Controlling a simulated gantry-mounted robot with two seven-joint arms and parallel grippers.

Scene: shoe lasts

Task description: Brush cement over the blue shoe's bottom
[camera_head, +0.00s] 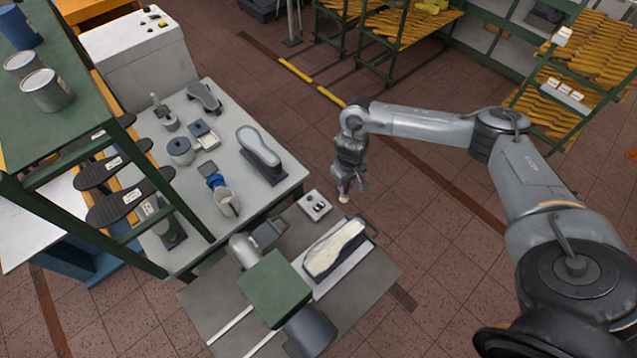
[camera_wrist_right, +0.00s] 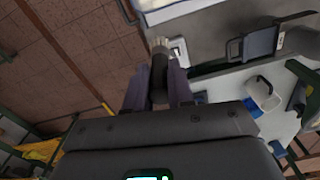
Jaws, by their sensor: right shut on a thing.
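A shoe bottom (camera_head: 335,248) faces up on a pale plate on the lower grey surface. It is cream-coloured and patchy; the upper's colour hardly shows. Part of it shows at the top of the wrist view (camera_wrist_right: 170,12). My right gripper (camera_head: 347,183) is shut on a brush, whose pale tip (camera_head: 343,198) points down, above and behind the shoe's far end and apart from it. In the wrist view the brush's dark handle (camera_wrist_right: 158,78) is between the fingers. A pale pot (camera_head: 227,205) stands on the bench. My left gripper is not in view.
A small switch box (camera_head: 314,205) lies beside the shoe. The light bench (camera_head: 225,125) holds another upturned shoe (camera_head: 259,150), a lidded tin (camera_head: 181,150) and small parts. A green rack (camera_head: 75,120) stands at left. Open floor lies right of the shoe.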

